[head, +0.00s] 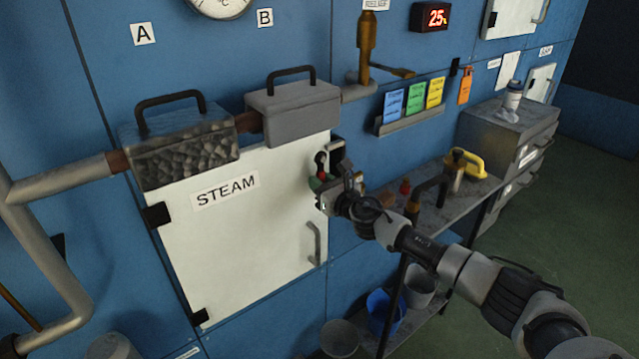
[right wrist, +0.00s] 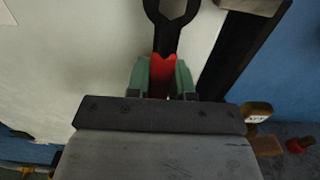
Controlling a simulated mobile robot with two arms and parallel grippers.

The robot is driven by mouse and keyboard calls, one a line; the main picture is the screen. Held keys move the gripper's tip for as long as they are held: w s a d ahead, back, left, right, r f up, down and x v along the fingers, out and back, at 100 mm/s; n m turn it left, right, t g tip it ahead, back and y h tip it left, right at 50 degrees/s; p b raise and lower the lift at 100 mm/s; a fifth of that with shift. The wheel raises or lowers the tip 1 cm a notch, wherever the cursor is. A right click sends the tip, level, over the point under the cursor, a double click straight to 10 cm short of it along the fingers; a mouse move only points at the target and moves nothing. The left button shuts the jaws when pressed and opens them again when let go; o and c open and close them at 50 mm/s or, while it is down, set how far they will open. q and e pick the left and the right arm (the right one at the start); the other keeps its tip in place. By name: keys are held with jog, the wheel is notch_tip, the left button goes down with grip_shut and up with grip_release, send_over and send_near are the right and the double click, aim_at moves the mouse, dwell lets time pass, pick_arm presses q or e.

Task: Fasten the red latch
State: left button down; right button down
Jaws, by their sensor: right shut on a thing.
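The white STEAM door (head: 255,235) lies flush in the blue wall, with dark hinges on its left. The red latch (head: 321,171) is at its upper right edge. In the right wrist view the latch's red grip (right wrist: 162,77) sits between my green fingertips, and a dark forked or ring-shaped end (right wrist: 172,14) extends above it over the white panel. My right gripper (head: 319,181) is shut on the red grip; it also shows in the right wrist view (right wrist: 162,80). A dark upright bar (right wrist: 238,45) stands right of the latch, apart from the ring. My left gripper is not in view.
Two handled boxes (head: 180,155) (head: 293,112) sit on the pipe above the door. A brass valve (head: 367,50) and a card rack (head: 411,119) are to the right.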

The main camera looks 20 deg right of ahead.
jog(key=c, duration=1)
grip_release()
jog(key=shift+d, duration=0.1)
jog(key=v, duration=1)
jog(key=shift+s+d, duration=0.1)
jog(key=shift+s, duration=0.25)
